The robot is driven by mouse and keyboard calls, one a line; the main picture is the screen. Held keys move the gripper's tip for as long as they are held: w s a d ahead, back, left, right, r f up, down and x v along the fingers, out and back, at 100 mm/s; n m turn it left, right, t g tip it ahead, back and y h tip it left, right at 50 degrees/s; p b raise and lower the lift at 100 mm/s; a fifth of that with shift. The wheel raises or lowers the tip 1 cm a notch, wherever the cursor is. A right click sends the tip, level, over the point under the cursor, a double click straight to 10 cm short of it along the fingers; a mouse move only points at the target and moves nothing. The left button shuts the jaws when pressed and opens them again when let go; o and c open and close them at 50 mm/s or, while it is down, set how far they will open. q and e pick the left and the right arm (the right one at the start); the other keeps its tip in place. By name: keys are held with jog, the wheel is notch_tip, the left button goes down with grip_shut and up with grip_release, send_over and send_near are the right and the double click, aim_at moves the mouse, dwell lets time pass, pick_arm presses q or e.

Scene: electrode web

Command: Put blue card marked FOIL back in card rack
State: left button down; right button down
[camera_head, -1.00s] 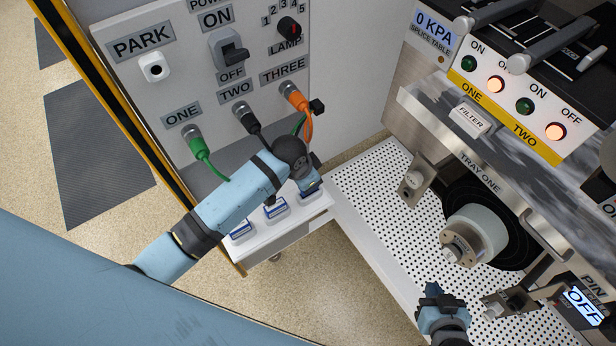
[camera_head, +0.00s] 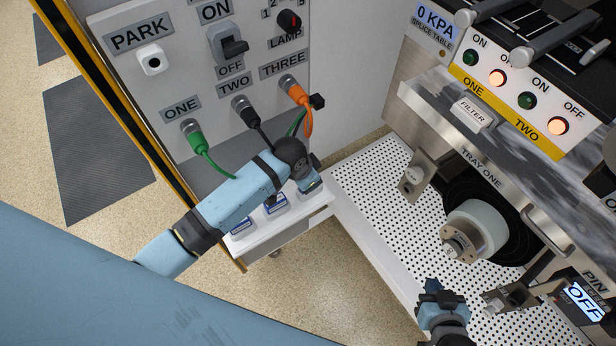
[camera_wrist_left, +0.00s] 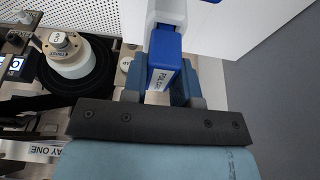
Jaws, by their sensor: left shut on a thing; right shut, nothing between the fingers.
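A blue card (camera_wrist_left: 164,48) with a small white label shows between my left fingers in the left wrist view. Its lettering is sideways and hard to read. My left gripper (camera_head: 311,183) is shut on it, over the right end of the white card rack (camera_head: 288,232). A white holder-like part shows just beyond the card in the wrist view; I cannot tell whether the card is seated in it. Two other blue-and-white cards (camera_head: 275,207) (camera_head: 241,229) stand in the rack to the left. My right gripper (camera_head: 434,290) is shut and empty over the perforated tray.
The grey panel (camera_head: 185,90) with green, black and orange plugs rises behind my left arm. The orange cable (camera_head: 307,122) hangs close to my left wrist. A perforated white tray (camera_head: 365,185) and a pale roll (camera_head: 478,226) are at the right. Floor shows between rack and tray.

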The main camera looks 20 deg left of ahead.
pick_arm(q)
jog(key=shift+f, duration=0.25)
jog(key=c, duration=0.8)
grip_release()
jog(key=b+v, duration=0.1)
jog(key=v, duration=1.3)
jog(key=shift+s+f, duration=0.1)
